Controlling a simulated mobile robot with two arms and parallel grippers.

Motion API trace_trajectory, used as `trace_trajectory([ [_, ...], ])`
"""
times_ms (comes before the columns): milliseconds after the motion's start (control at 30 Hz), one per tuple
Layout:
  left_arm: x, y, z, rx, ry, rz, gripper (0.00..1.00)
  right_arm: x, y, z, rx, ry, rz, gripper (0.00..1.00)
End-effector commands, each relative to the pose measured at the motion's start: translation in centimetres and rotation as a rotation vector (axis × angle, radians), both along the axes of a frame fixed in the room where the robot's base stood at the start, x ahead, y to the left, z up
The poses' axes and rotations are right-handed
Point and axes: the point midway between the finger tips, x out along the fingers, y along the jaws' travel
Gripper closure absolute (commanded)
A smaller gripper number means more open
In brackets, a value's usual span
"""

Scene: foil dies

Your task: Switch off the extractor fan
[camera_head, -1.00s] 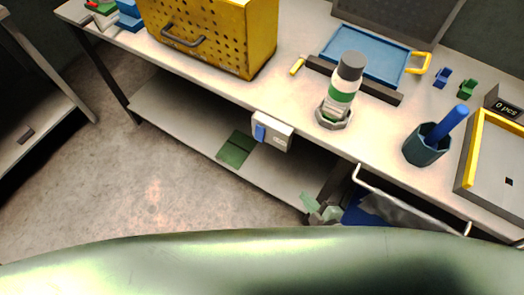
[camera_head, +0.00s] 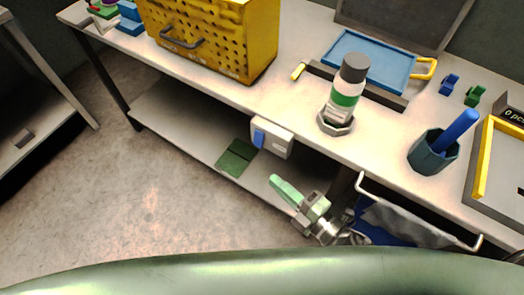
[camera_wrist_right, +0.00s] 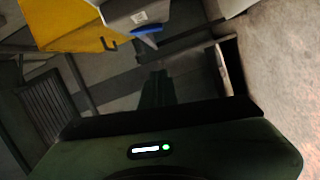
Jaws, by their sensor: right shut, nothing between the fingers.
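A white switch box (camera_head: 277,140) with a blue rocker (camera_head: 259,137) is fixed at the front edge of the workbench. I take it for the fan switch; its label is too small to read. It shows at the top of the right wrist view (camera_wrist_right: 122,12), with the blue rocker (camera_wrist_right: 147,30) towards me. My right gripper (camera_head: 277,183) is shut and empty, below the box in the head view and apart from it. Its fingers also show dark in the right wrist view (camera_wrist_right: 157,76). My left gripper is not in view.
A yellow perforated box (camera_head: 212,40) stands on the workbench (camera_head: 285,90). A white and green bottle (camera_head: 344,95), a blue tray (camera_head: 372,62) and a pen cup (camera_head: 431,156) stand further right. The floor in front is clear.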

Motion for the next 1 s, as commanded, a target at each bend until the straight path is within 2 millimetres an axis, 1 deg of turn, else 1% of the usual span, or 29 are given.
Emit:
trace_trajectory([
  [100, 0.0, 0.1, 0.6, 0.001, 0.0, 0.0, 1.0, 1.5, 1.2, 0.2, 0.001, -0.003, -0.001, 1.0],
  [467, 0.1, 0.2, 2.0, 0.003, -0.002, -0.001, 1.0, 7.3, 6.1, -0.2, 0.002, -0.001, -0.001, 1.0],
  [600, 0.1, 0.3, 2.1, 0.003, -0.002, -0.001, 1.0, 9.0, 4.6, -0.9, -0.002, 0.0, -0.002, 1.0],
  [700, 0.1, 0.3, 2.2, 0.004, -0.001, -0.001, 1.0, 9.7, 4.1, -1.1, -0.001, 0.002, -0.001, 1.0],
  [800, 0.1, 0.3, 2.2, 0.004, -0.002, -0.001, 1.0, 10.1, 3.8, -1.2, 0.0, 0.002, -0.001, 1.0],
  [1000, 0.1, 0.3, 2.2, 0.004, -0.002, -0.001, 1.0, 10.2, 3.6, -1.3, 0.001, 0.002, 0.0, 1.0],
])
